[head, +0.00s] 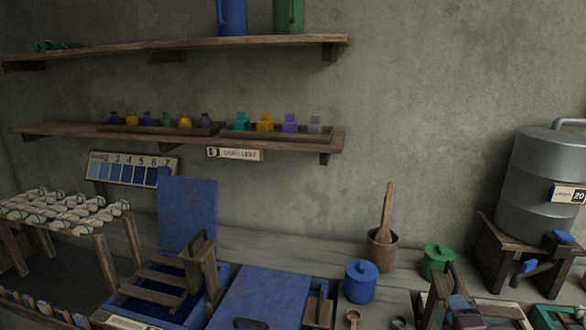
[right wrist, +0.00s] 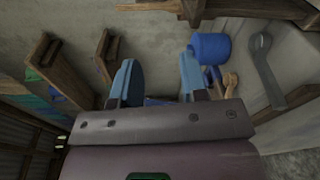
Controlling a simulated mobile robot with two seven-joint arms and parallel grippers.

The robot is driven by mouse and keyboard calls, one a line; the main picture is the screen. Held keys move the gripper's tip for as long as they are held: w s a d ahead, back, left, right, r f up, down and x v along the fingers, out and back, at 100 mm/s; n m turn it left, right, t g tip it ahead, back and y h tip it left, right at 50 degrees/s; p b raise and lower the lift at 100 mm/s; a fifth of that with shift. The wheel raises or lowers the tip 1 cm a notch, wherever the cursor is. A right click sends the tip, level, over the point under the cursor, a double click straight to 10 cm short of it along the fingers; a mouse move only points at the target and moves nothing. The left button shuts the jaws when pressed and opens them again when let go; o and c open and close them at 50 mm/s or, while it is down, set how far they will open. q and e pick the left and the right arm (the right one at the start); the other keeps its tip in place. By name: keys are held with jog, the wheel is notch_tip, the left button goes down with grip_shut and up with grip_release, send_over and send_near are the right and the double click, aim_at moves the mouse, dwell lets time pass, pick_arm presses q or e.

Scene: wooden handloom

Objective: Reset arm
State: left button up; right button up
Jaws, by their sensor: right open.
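My right gripper (head: 462,308) shows low in the head view, right of centre, small and partly cut by the bottom edge. In the right wrist view its two blue fingers (right wrist: 159,82) stand wide apart with nothing between them. Its mauve body fills the lower part of that view. A blue lidded pot (head: 361,282) stands left of the gripper in the head view; a blue pot (right wrist: 210,47) also shows beyond the right finger in the wrist view. My left gripper is not in view.
A wooden handle (head: 436,299) rises beside the right gripper. A green lidded pot (head: 437,262), a mortar (head: 382,250) and a grey tank (head: 548,180) stand behind. Blue boxes (head: 187,215) and a bobbin rack (head: 65,210) are left. Two shelves (head: 180,43) hang above.

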jog(key=s+a+f+m+g, duration=0.1)
jog(key=s+a+f+m, duration=0.2)
jog(key=s+f+m, duration=0.2)
jog(key=s+a+f+m+g+y, duration=0.1)
jog(key=s+f+m, duration=0.4)
jog(key=s, duration=0.6)
jog(key=s+a+f+m+g+y, duration=0.1)
jog(key=s+a+f+m+g, duration=0.2)
jog(key=s+a+f+m, duration=0.2)
jog(key=s+m, duration=0.2)
jog(key=s, duration=0.1)
jog(key=shift+s+a, duration=0.25)
jog(key=shift+a, duration=0.15)
jog(key=shift+f, duration=0.1)
